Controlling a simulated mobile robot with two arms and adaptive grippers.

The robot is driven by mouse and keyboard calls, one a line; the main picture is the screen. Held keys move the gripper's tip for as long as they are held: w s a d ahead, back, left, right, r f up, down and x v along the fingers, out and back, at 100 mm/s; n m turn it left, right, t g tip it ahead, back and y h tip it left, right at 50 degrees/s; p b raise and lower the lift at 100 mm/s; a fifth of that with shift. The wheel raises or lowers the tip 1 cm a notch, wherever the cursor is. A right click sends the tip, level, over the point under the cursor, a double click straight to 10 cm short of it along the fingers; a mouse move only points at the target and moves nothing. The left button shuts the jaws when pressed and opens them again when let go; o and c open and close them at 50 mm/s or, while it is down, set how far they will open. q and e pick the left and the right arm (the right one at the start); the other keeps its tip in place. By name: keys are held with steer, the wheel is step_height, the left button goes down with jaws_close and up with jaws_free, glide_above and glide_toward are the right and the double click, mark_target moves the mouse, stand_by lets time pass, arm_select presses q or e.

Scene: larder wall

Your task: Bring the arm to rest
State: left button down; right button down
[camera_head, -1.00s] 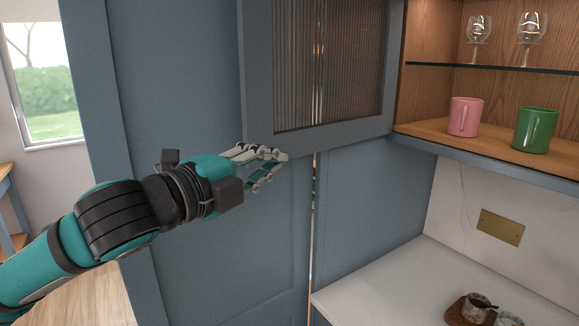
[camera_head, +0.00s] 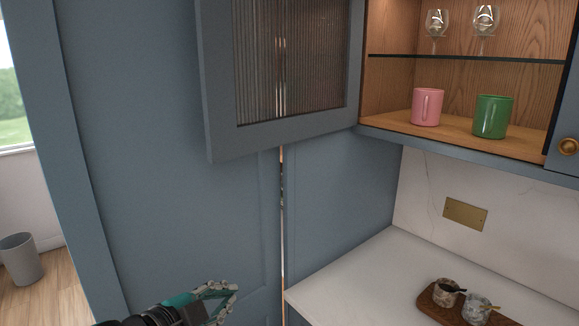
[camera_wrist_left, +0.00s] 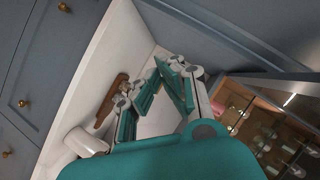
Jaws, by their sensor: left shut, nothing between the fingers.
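My left gripper (camera_head: 232,290) is low in the head view, in front of the blue panelling and below the open cupboard door. It is shut and empty, apart from the door and the worktop. In the left wrist view its teal and white fingers (camera_wrist_left: 160,75) come together at the tips with nothing between them. Most of the left arm is out of the head view. My right gripper is in neither view.
The glazed blue door (camera_head: 225,100) stands open, left of the cupboard with a pink mug (camera_head: 426,107), a green mug (camera_head: 492,117) and stemmed glasses. A wooden board (camera_head: 440,302) with small pots lies on the white worktop (camera_head: 345,275). A grey bin (camera_head: 20,262) stands left.

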arm_select(q)
steer(key=s+a+f+n+g+y, duration=0.2)
steer(key=s+f+n, duration=0.2)
steer(key=f, duration=0.4)
steer(key=s+a+f+n+g+y, duration=0.1)
steer(key=s+a+f+n, duration=0.2)
steer(key=f, duration=0.5)
steer(key=s+a+f+n+g+y, duration=0.1)
steer(key=s+a+f+n+g, duration=0.15)
steer(key=s+f, duration=0.45)
steer(key=s+a+f+n+g+y, duration=0.1)
steer(key=s+f+n+g+y, duration=0.25)
steer(key=s, duration=0.65)
step_height(320, 180, down, 28)
steer(key=s+g+h+b, duration=0.1)
steer(key=s+h+b, duration=0.1)
steer(key=s+a+f+g, duration=0.1)
steer(key=s+a+f, duration=0.2)
steer(key=s+f, duration=1.3)
step_height(320, 180, down, 2)
steer(key=shift+s+f+y+b, duration=0.25)
steer(key=shift+s+y+b, duration=0.1)
steer(key=shift+b, duration=0.1)
